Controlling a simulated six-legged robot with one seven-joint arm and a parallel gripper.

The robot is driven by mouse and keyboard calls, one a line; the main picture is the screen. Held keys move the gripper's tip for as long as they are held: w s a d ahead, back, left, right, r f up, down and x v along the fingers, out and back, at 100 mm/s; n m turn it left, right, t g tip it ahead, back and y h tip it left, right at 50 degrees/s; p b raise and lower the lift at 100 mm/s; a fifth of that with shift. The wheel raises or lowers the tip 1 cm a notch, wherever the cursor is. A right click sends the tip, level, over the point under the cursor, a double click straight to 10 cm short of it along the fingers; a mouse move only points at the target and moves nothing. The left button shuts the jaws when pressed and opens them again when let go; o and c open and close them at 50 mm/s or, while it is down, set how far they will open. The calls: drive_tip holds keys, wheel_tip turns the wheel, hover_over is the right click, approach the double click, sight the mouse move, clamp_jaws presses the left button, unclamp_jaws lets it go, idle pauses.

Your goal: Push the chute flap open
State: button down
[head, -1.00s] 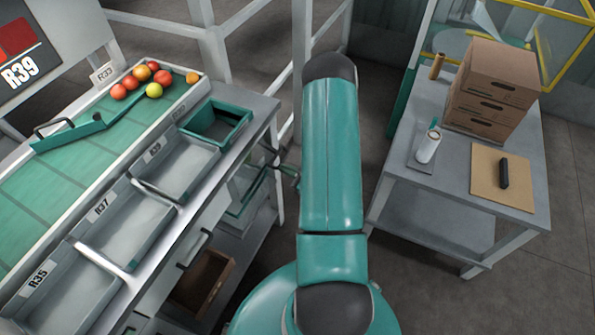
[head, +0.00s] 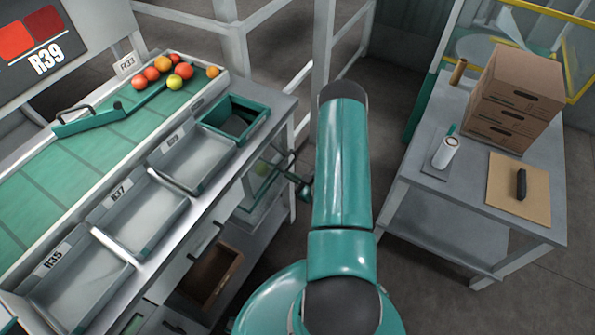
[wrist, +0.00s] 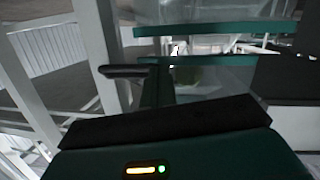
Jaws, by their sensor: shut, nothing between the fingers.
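What looks like the chute flap is a clear panel (head: 262,178) with green edging, under the end of the sorting bench. In the wrist view clear panels with green bars (wrist: 215,60) fill the upper middle, and a blurred green shape shows behind one. I cannot tell how far the flap stands open. My gripper (head: 303,191) is mostly hidden beside my arm, close to the right of the panel. In the wrist view my gripper (wrist: 165,122) is a dark body with a lit strip at the bottom, shut and empty; contact with the flap cannot be told.
White railings (head: 330,60) stand behind. At right a grey table (head: 440,215) holds boxes (head: 513,95). Floor between is clear.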

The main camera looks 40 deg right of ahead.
drive_tip(key=f, duration=0.1)
drive_tip(key=w+f, duration=0.1)
drive_tip(key=w+a+f, duration=0.1)
drive_tip(key=f, duration=0.1)
drive_tip(key=shift+w, duration=0.35)
drive_tip(key=shift+r, duration=0.15)
